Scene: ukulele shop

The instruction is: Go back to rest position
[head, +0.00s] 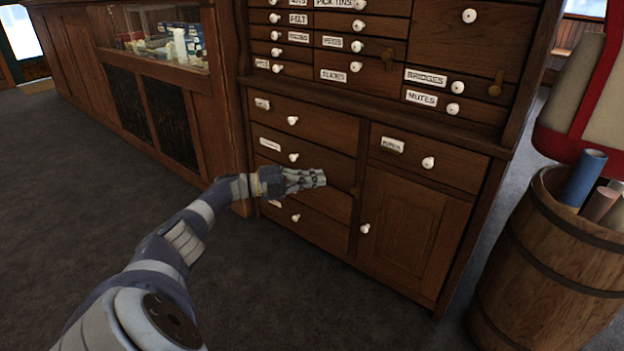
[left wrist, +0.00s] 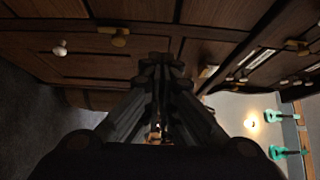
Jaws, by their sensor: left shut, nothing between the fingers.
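My left arm reaches from the lower left in the head view. Its gripper (head: 305,180) is shut and empty, in front of the lower drawers of a wooden cabinet (head: 410,225). I cannot tell if it touches the drawer front. In the left wrist view the gripper's fingers (left wrist: 160,75) come together in front of the dark wood drawers. The cabinet's drawers with white knobs appear closed. My right gripper is not in view.
A wooden barrel (head: 540,265) with rolled tubes (head: 585,178) stands close on the right. A wooden counter with a glass display case (head: 165,40) runs along the left. The grey carpet (head: 80,200) at the left is clear.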

